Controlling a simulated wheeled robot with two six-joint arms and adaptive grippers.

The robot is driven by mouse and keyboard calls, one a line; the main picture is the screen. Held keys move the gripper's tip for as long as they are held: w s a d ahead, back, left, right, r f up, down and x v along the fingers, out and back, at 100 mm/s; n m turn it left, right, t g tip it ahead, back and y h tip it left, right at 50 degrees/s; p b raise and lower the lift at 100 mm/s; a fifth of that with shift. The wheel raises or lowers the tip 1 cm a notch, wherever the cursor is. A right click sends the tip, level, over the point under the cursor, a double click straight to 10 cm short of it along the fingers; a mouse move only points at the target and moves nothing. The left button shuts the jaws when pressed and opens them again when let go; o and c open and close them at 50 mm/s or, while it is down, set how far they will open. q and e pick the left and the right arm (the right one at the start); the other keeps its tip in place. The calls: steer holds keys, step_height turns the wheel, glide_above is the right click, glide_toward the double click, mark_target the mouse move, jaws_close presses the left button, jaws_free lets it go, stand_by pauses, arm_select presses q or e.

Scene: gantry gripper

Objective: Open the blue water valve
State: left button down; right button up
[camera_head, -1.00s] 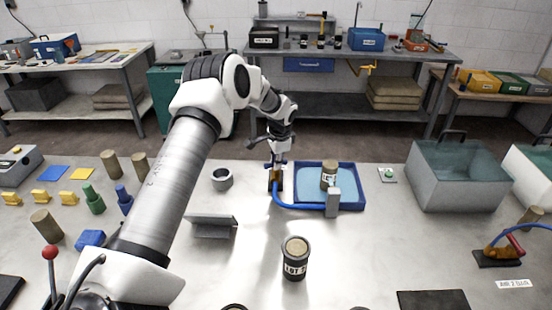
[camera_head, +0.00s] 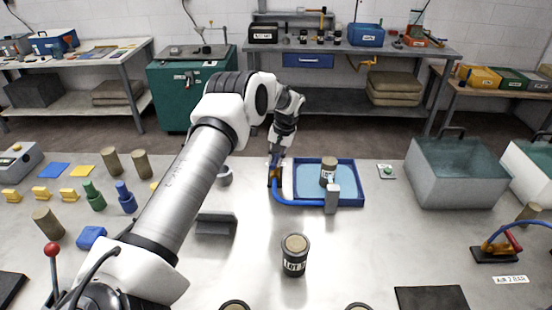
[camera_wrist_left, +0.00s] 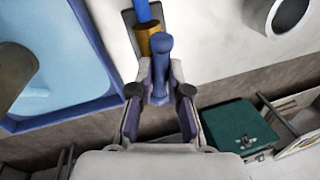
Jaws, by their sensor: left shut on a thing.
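The water valve has a brass body (camera_wrist_left: 146,38) with a blue lever handle (camera_wrist_left: 161,58) in the left wrist view. In the head view it stands just left of the blue tray (camera_head: 361,192), mostly hidden by my gripper. A blue hose (camera_head: 296,203) runs from it to a grey post (camera_head: 332,197) at the tray's front edge. My left gripper (camera_head: 276,165) reaches down over the valve. In the left wrist view its fingertips (camera_wrist_left: 160,92) are shut on the handle, one on each side. My right gripper is not in view.
A canister (camera_head: 327,172) stands in the tray. Another canister (camera_head: 295,262) stands in front on the table. A grey ring-shaped cup (camera_head: 225,176) and a grey bracket (camera_head: 215,225) lie left of the valve.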

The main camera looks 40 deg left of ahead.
arm_select(q)
steer(key=shift+s+f+n+g, duration=0.15)
steer(key=shift+f+n+g, duration=0.15)
steer(key=shift+n, duration=0.9)
steer(key=c, duration=1.3)
jaws_free()
steer(key=shift+c, duration=0.2)
steer(key=shift+o, duration=1.1)
steer(key=shift+w, duration=0.2)
steer(key=shift+r, duration=0.15)
steer(key=v, duration=1.1)
steer(key=shift+a+r, duration=0.15)
steer(key=shift+r, duration=0.3)
